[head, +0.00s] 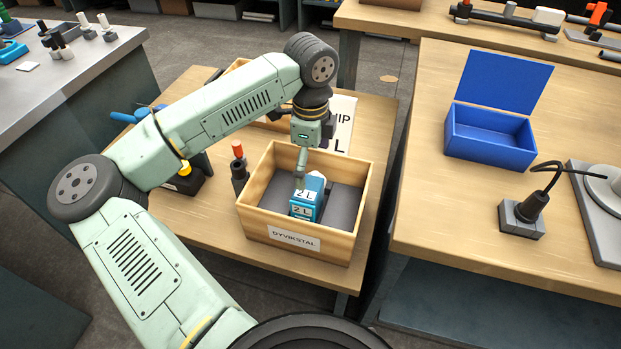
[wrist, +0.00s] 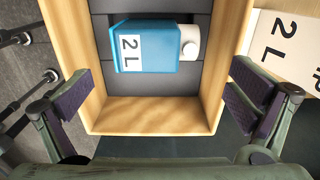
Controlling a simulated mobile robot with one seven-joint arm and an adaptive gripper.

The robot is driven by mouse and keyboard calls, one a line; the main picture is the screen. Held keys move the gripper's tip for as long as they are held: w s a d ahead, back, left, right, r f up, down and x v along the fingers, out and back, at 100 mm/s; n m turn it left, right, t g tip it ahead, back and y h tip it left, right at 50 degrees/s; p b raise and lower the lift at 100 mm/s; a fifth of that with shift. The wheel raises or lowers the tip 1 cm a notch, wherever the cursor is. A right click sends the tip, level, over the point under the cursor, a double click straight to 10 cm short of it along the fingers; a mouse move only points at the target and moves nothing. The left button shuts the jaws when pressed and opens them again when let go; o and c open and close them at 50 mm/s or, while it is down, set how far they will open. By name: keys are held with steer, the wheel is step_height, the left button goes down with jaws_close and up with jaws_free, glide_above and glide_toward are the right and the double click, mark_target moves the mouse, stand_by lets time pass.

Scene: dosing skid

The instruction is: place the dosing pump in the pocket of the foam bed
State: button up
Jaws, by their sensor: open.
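The dosing pump (head: 305,203) is a blue block with white "2 L" labels and a white end part. It is inside a wooden box (head: 345,240) labelled "DYVIKSTAL", on the dark grey foam bed (head: 342,200). In the wrist view the pump (wrist: 150,47) lies across the foam (wrist: 150,85), its white end to the right. Its body covers most of the pocket, so I cannot tell how deep it sits. My gripper (head: 302,172) is above the box, pointing down. In the wrist view its fingers (wrist: 162,95) are spread wide, apart from the pump and empty.
A red-topped dark holder (head: 239,168) stands close to the box's left wall. A white "2 L" sign (wrist: 285,50) lies behind the box. The right bench carries an open blue bin (head: 490,133) and a black-corded grey block (head: 522,215). A gap separates the benches.

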steer(key=shift+r, duration=0.7)
steer(key=shift+d, duration=0.1)
